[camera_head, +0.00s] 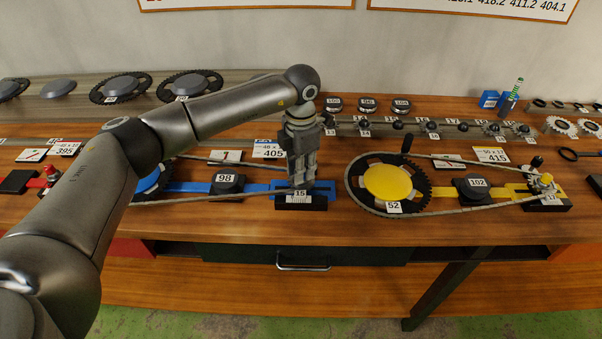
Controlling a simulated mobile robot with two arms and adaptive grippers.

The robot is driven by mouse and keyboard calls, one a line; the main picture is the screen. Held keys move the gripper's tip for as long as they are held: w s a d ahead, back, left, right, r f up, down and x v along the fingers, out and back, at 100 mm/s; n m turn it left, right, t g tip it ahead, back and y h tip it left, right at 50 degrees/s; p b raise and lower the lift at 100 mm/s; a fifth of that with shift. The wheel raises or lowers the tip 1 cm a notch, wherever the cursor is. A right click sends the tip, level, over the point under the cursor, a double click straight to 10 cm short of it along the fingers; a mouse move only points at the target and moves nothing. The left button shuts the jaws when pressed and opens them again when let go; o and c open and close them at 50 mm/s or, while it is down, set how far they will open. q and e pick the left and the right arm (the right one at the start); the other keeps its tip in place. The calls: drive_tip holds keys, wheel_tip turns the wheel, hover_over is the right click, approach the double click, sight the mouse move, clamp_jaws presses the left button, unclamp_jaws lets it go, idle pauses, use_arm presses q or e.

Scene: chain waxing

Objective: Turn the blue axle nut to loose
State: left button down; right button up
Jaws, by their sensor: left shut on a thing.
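The blue bike-drive station lies at the middle left of the bench. Its blue bar (195,186) runs from a blue chainring (152,182), partly hidden behind my arm, past a black block marked 98 (227,184) to a black end block (322,200) with a plate marked 15. My left gripper (302,186) points straight down at this end block. It is shut at the axle, on what seems to be the blue axle nut; the nut is hidden by the fingers. A chain runs along the bar to the gripper. My right gripper is not in view.
A yellow station with chainring 52 (388,183) and block 102 (474,188) lies to the right. A rail of several small sprockets (431,126) and black discs (367,104) stand behind. A drawer handle (302,267) is on the bench front.

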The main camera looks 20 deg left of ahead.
use_arm(q)
drive_tip(key=n+b, duration=0.1)
drive_tip(key=n, duration=0.2)
drive_tip(key=shift+f+n+b, duration=0.1)
drive_tip(key=shift+n+b, duration=0.95)
drive_tip(key=shift+n, duration=1.05)
drive_tip(key=c, duration=1.3)
unclamp_jaws()
wheel_tip(320, 180, up, 12)
drive_tip(key=shift+r, duration=0.15)
